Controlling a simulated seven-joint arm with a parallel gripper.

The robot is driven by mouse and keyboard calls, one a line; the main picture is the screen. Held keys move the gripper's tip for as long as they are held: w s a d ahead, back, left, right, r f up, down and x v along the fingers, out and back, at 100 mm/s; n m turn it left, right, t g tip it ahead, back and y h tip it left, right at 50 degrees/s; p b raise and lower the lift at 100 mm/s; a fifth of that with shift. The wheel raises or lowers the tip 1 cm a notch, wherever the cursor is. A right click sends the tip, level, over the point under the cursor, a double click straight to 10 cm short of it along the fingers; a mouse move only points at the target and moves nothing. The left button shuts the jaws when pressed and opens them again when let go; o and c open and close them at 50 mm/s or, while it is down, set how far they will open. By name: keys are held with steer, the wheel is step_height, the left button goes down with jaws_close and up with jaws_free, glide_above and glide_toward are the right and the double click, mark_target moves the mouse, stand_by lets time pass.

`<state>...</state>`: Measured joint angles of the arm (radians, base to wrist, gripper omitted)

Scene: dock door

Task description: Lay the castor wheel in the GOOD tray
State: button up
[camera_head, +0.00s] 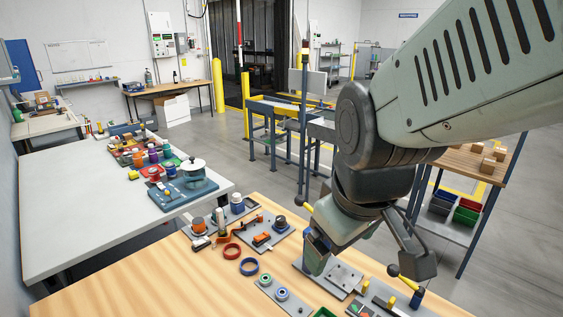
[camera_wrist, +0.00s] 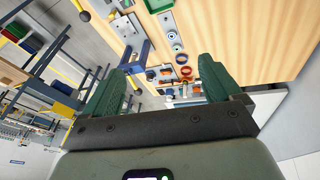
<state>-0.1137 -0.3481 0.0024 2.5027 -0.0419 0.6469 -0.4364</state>
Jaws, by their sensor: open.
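My gripper (camera_wrist: 163,66) is open, with its two green ribbed fingers apart and nothing held between them. It is over the wooden bench (camera_head: 120,285), which shows beyond the fingertips in the wrist view. In the head view my arm and wrist cover the right part of the bench. I cannot make out the castor wheel for certain among the small parts. A green edge (camera_head: 324,313) at the bottom of the head view may belong to a tray, but it is cut off and no GOOD label is readable.
On the bench lie a red ring (camera_head: 232,251), a blue ring (camera_head: 249,267), a grey plate with two round teal-topped parts (camera_head: 281,293), and a plate with an orange part (camera_head: 262,239). A crowded grey table (camera_head: 85,200) stands left. Yellow-handled levers flank my wrist.

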steer(key=shift+a+f+n+g, duration=0.85)
steer(key=shift+f+n, duration=1.55)
steer(key=shift+f, duration=3.55)
steer(key=shift+a+f+n+g, duration=0.5)
steer(key=shift+a+f+n, duration=1.3)
steer(key=shift+f, duration=4.15)
steer(key=shift+a+f+n+g, duration=0.55)
steer(key=shift+f+n, duration=2.45)
steer(key=shift+f, duration=2.95)
steer(key=shift+d, duration=0.1)
steer(key=c, duration=1.3)
steer(key=shift+r, duration=0.15)
